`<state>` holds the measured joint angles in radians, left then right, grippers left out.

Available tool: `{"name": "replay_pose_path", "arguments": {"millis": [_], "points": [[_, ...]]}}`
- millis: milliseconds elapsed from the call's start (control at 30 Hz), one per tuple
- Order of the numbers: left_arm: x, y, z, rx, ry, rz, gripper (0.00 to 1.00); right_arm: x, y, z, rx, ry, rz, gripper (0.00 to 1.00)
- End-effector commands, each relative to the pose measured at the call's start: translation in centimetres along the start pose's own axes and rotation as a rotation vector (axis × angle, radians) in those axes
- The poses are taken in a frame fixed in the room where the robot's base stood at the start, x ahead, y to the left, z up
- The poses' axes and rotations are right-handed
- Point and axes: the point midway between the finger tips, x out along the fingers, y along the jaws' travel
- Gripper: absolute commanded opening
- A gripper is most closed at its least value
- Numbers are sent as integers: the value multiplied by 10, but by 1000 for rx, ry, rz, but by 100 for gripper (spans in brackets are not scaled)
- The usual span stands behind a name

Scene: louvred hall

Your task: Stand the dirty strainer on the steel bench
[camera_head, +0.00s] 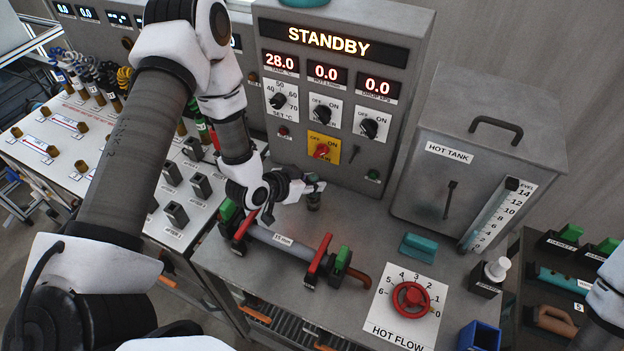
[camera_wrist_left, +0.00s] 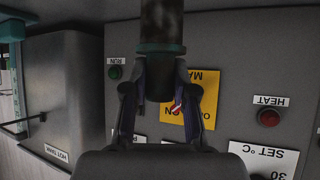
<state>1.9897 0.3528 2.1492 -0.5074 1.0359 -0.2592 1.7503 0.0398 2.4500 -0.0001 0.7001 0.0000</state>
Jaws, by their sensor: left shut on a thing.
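My left gripper (camera_head: 300,190) is shut on the dirty strainer (camera_head: 314,202), a small dark cylinder, close over the steel bench (camera_head: 375,222) in front of the control panel. In the left wrist view the gripper (camera_wrist_left: 162,88) is closed around the strainer (camera_wrist_left: 161,22), which has a mottled dark brown body and a teal collar. The body's far end is cut off by the frame. I cannot tell whether the strainer touches the bench. My right gripper is out of view; only a piece of its arm shows at the right edge.
A pipe (camera_head: 285,243) with red levers and green blocks lies just in front of the gripper. The STANDBY panel (camera_head: 335,130) and hot tank (camera_head: 470,165) stand behind. A teal block (camera_head: 418,247), red valve wheel (camera_head: 411,298) and blue bin (camera_head: 480,338) are to the right.

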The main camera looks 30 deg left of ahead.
Motion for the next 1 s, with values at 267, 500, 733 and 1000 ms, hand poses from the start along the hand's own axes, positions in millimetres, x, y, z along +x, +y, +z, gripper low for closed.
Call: {"name": "replay_pose_path", "arguments": {"millis": [267,500,733,1000], "points": [[2,0,2,0,2,0,0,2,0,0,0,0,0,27],[3,0,3,0,2,0,52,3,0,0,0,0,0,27],[1,0,1,0,2,0,52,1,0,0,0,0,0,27],[-40,-2,1,-10,6,-4,52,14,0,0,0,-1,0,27]]}}
